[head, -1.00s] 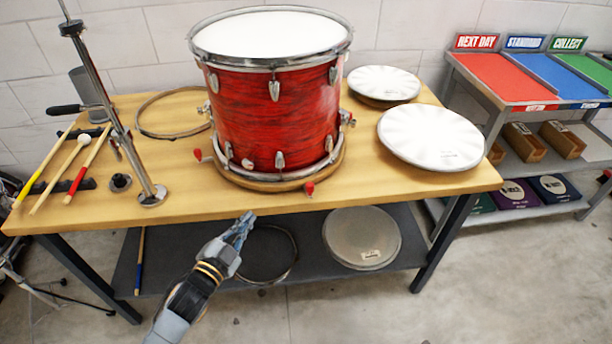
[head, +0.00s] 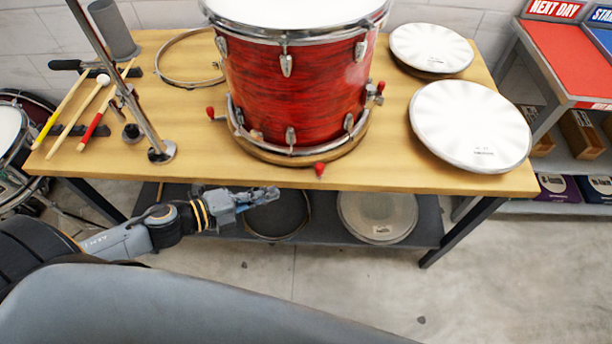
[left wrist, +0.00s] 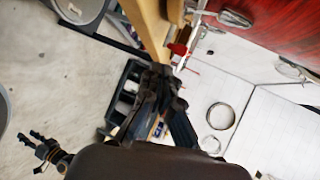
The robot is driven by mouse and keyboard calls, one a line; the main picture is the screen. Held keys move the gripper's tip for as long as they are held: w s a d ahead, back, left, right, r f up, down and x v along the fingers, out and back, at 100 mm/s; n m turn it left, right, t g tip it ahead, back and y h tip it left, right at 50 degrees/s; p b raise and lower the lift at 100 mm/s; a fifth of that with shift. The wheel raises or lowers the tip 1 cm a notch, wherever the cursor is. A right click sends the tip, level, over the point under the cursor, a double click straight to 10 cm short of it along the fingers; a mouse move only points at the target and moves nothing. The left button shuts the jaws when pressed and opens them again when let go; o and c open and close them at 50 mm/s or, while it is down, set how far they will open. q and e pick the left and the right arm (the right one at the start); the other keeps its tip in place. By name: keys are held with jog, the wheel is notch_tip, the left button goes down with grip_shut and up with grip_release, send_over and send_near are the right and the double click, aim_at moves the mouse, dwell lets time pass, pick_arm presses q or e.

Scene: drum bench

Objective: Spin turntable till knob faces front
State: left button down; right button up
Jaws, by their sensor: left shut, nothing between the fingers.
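The turntable (head: 282,160) is a thin wooden disc on the bench, under a red drum (head: 300,100) with a metal hoop. A red knob (head: 319,169) sticks out at its front edge, a little right of centre. Other red tips show at the left (head: 210,112) and right (head: 380,88) of the drum base. My left gripper (head: 272,193) is shut and empty, in front of the bench edge, left of the front knob and apart from it. In the left wrist view the gripper (left wrist: 162,82) shows below a red tip (left wrist: 178,48).
White drumheads (head: 470,125) lie right on the bench (head: 400,178). A metal stand (head: 130,95) and sticks (head: 95,105) are at left, with a hoop (head: 190,58) behind. The lower shelf (head: 328,232) holds a round drumhead (head: 378,215). A parcel rack (head: 560,110) stands at right.

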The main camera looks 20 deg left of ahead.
aim_at(317, 176)
pick_arm(q)
jog(key=p+x, duration=0.1)
jog(key=x, duration=0.5)
jog(key=r+p+x, duration=0.1)
jog(key=x, duration=0.2)
jog(key=shift+w+p, duration=0.15)
jog(key=shift+p, duration=0.15)
jog(key=shift+w+d+f, duration=0.1)
jog(key=shift+w+d, duration=0.3)
jog(key=shift+w, duration=0.05)
pick_arm(e)
jog(key=shift+w+d+r, duration=0.15)
jog(key=shift+w+r, duration=0.2)
jog(key=shift+r, duration=0.45)
jog(key=shift+w+d+r, duration=0.1)
jog(key=shift+w+r, duration=0.25)
jog(key=shift+r, duration=0.4)
